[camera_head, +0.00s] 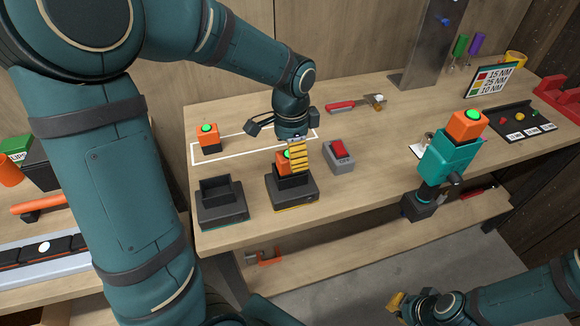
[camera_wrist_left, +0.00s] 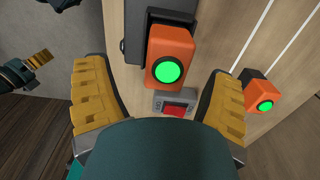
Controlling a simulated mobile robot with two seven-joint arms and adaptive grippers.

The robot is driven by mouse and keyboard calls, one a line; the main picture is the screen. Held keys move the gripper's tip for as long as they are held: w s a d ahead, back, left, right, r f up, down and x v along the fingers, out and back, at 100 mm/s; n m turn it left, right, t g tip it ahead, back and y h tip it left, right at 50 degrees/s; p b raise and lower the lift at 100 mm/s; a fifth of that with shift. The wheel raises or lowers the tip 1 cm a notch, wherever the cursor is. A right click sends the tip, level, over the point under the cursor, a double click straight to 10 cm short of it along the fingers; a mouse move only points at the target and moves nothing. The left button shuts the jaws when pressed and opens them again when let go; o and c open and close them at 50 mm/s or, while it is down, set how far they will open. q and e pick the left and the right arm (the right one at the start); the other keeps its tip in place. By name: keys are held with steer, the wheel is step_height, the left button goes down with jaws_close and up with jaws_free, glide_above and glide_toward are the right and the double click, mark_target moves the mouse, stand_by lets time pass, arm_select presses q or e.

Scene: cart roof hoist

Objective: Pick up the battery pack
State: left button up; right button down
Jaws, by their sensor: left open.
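An orange battery pack with a lit green top (camera_head: 283,158) sits upright in a dark charger (camera_head: 292,195), partly hidden by my left gripper. In the left wrist view this pack (camera_wrist_left: 172,48) lies between the spread fingers. My left gripper (camera_head: 279,145) is open just above and around the pack, with no visible grip on it. A second orange battery pack (camera_head: 209,138) stands inside the white outline to the left; it also shows in the left wrist view (camera_wrist_left: 262,94). My right gripper (camera_head: 399,303) is low at the bottom edge, mostly cut off or hidden.
An empty dark charger (camera_head: 222,213) stands left of the occupied one. A grey box with a red switch (camera_head: 339,153) is close on the right. A teal drill (camera_head: 448,160) with an orange pack stands further right. A red-handled hammer (camera_head: 342,106) lies behind.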

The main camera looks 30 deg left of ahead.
arm_select(q)
steer(key=f, duration=0.1)
steer(key=f+b, duration=0.1)
steer(key=f, duration=0.3)
steer(key=shift+w+a+f, duration=0.15)
steer(key=shift+w+a, duration=0.1)
steer(key=shift+a, duration=0.05)
